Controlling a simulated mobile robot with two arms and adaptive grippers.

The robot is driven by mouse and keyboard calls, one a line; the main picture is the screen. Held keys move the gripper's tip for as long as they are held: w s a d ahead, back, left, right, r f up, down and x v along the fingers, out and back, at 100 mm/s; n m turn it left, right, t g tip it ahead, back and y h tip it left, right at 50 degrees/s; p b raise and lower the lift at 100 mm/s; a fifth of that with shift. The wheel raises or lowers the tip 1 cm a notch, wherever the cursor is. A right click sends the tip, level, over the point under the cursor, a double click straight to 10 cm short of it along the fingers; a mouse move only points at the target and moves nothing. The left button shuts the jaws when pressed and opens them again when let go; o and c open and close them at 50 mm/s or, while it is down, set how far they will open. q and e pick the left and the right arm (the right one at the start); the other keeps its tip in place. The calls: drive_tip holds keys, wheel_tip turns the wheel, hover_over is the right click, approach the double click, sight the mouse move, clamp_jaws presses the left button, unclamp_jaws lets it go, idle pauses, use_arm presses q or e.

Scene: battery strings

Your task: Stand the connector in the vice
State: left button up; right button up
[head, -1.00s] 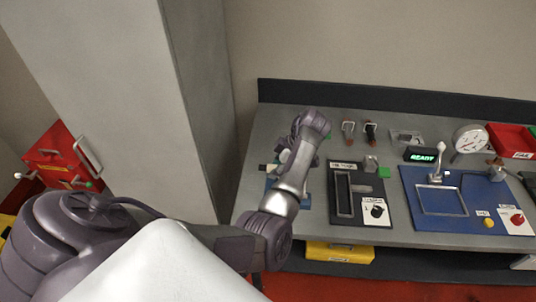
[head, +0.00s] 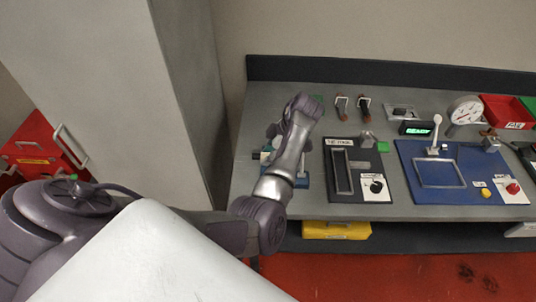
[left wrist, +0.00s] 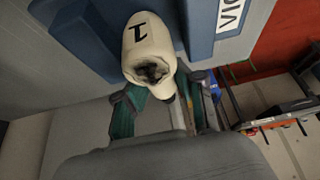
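The connector (left wrist: 150,45) is a cream rounded piece marked "1", with a dark hollow end turned toward my left wrist camera. My left gripper (left wrist: 160,88) has its teal-padded fingers on either side of that end and appears shut on it. The blue vice (left wrist: 98,30) is right beside the connector, with a white "VICE" label (left wrist: 230,12). In the head view the vice (head: 300,180) shows only partly, under my left gripper (head: 273,138) and wrist. Whether the connector touches the vice's jaws is hidden. My right gripper is not in view.
Right of the vice is a black panel (head: 341,196) with a knob, then a blue mat (head: 410,200) with a frame and lever. A gauge (head: 465,109) and red bin (head: 503,109) stand behind. A tall grey cabinet (head: 110,80) is at left.

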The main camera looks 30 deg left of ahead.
use_arm(q)
drive_tip(key=o, duration=0.4)
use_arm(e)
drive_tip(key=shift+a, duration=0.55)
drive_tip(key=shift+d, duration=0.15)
use_arm(q)
drive_tip(key=shift+d+r, duration=0.1)
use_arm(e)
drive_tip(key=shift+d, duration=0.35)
use_arm(q)
drive_tip(key=shift+r, duration=0.25)
drive_tip(key=p+v, duration=0.7)
drive_tip(key=v, duration=0.5)
drive_tip(key=shift+r, duration=0.3)
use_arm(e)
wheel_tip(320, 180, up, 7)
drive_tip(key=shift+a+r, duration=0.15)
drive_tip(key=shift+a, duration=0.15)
